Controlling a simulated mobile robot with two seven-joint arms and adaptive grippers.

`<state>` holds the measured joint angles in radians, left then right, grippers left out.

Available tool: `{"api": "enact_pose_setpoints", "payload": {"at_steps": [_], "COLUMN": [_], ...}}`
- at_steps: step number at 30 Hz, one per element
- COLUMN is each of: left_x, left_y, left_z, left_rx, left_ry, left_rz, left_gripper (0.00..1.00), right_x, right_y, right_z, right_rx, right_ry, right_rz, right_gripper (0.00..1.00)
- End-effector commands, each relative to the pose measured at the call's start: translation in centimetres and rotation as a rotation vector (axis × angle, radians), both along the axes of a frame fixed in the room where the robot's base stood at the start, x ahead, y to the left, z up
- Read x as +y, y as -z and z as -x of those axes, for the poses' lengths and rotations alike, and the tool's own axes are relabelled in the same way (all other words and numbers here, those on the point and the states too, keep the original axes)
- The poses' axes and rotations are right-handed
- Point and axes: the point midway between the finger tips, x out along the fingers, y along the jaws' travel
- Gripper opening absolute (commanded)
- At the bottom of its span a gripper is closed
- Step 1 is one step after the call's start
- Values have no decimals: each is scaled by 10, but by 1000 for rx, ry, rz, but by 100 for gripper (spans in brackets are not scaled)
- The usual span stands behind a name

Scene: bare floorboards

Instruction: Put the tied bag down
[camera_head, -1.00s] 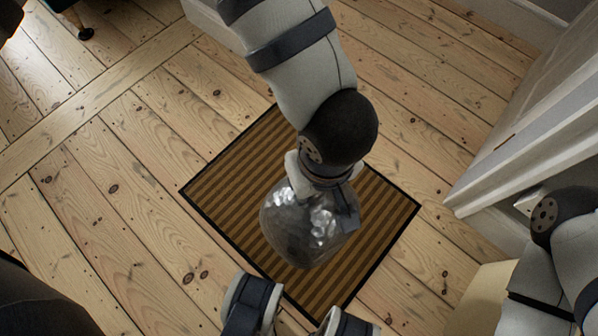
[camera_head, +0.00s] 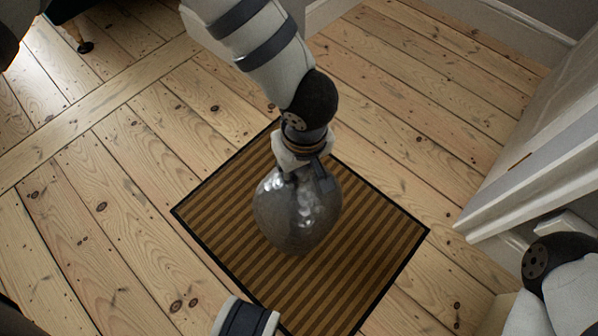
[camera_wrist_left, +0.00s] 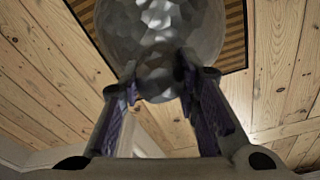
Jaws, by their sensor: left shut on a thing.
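My left gripper is shut on the bag's neck. In the left wrist view the bag (camera_wrist_left: 160,30) fills the top middle, and its gathered neck sits between the two dark fingers of the left gripper (camera_wrist_left: 160,88). My right gripper is out of view.
The dark-edged mat lies on bare floorboards (camera_head: 110,190). A white door or panel (camera_head: 540,150) and skirting stand to the right. A dark furniture leg (camera_head: 84,45) is at the top left. The boards left of the mat are clear.

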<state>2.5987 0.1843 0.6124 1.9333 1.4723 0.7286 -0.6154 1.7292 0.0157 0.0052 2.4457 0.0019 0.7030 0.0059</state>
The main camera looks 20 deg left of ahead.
Motion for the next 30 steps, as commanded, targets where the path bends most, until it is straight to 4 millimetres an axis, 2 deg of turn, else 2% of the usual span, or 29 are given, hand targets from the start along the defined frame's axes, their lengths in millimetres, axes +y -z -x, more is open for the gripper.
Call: {"api": "enact_pose_setpoints", "payload": {"at_steps": [1,8,15,26,27,30], "left_x": [2,7,10,9,9,9], "left_y": [8,18,51,53,54,53], "left_z": [-4,-13,-16,-16,-16,-16], "left_rx": [1,-2,1,-3,-2,-2], "left_ry": [-2,-1,1,0,0,0], "left_rz": [2,1,0,1,1,1], "left_gripper": [0,0,0,0,32,50], "right_x": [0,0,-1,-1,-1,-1], "right_y": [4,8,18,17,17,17], "right_z": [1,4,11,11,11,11], "right_rx": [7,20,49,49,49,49], "right_ry": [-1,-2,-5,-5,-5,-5], "right_rz": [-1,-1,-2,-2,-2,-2], "right_gripper": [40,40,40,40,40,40]}}
